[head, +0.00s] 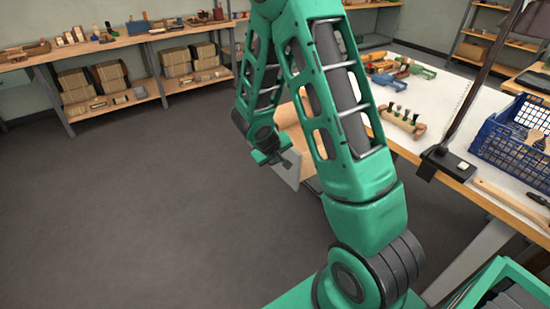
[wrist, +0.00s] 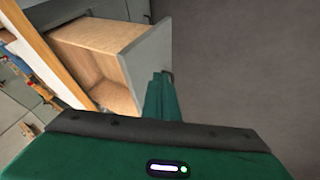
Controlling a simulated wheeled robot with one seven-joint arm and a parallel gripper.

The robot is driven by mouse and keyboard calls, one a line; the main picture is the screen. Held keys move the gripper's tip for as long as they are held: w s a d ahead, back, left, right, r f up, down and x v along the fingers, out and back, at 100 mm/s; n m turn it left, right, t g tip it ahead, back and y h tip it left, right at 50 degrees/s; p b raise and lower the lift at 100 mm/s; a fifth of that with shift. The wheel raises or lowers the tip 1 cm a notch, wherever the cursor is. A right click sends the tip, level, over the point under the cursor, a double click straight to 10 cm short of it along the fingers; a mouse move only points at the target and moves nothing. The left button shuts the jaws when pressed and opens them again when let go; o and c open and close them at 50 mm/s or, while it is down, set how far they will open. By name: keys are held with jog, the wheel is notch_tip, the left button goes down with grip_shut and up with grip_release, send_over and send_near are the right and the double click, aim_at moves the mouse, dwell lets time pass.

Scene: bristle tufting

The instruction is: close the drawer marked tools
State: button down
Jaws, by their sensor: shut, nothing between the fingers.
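A drawer (wrist: 100,62) stands pulled out from under the workbench in the wrist view, with a pale wood inside and a grey front panel (wrist: 147,58). Its inside looks empty where I can see it. In the head view the drawer's grey front (head: 291,174) shows partly behind my arm. My gripper (wrist: 162,85) is shut and empty, with its fingers close to the outer side of the front panel, near a small dark handle (wrist: 169,76). I cannot tell whether they touch. My gripper also shows in the head view (head: 284,158). No marking is readable.
The workbench (head: 440,163) carries a blue crate (head: 510,140), brushes in a wooden block (head: 403,120) and a dark upright post on a clamp base (head: 447,165). Shelves with boxes (head: 92,80) line the back wall. The grey floor (head: 130,210) at left is clear.

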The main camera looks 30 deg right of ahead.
aim_at(289, 158)
jog(key=d+f, duration=0.1)
jog(key=d, duration=0.1)
jog(key=w+d+f, duration=0.1)
jog(key=d+f, duration=0.1)
jog(key=w+d+f, duration=0.1)
jog(key=d, duration=0.1)
jog(key=shift+w+d+f, duration=0.1)
jog(key=shift+d+f, duration=0.05)
jog(key=shift+d, duration=0.15)
